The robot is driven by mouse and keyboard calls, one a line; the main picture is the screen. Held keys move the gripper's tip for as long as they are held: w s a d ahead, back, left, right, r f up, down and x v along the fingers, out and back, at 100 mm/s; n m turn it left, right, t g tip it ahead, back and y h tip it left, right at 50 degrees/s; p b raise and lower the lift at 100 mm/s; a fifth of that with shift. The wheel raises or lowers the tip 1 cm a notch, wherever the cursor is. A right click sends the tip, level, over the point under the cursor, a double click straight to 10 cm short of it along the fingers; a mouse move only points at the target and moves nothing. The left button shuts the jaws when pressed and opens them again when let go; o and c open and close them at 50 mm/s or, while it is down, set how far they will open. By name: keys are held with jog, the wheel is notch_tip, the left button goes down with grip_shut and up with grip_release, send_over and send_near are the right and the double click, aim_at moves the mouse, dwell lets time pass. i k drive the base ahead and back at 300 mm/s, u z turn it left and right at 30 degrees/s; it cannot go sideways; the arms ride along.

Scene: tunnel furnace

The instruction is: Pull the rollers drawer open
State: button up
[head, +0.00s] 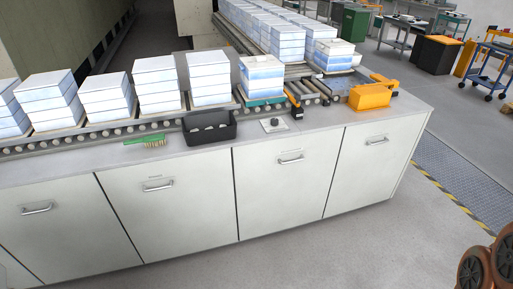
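A long grey counter carries a row of pale cabinet fronts, each with a metal bar handle near its top. In the head view the handles are at the far left (38,209), left of middle (158,184), right of middle (291,160) and right (377,141). All of these fronts look shut and flush. Small labels sit above some handles, but they are too small to read, so I cannot tell which front is the rollers drawer. My gripper is not in view.
On the countertop are a black bin (210,127), a green-handled brush (150,142), a small plate with a knob (274,126) and an orange device (370,95). Box stacks (157,84) line the roller conveyor behind. The floor (330,255) before the fronts looks clear.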

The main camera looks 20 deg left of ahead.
aim_at(284, 183)
jog(key=u, duration=0.8)
jog(key=i, duration=1.3)
jog(key=u, duration=0.7)
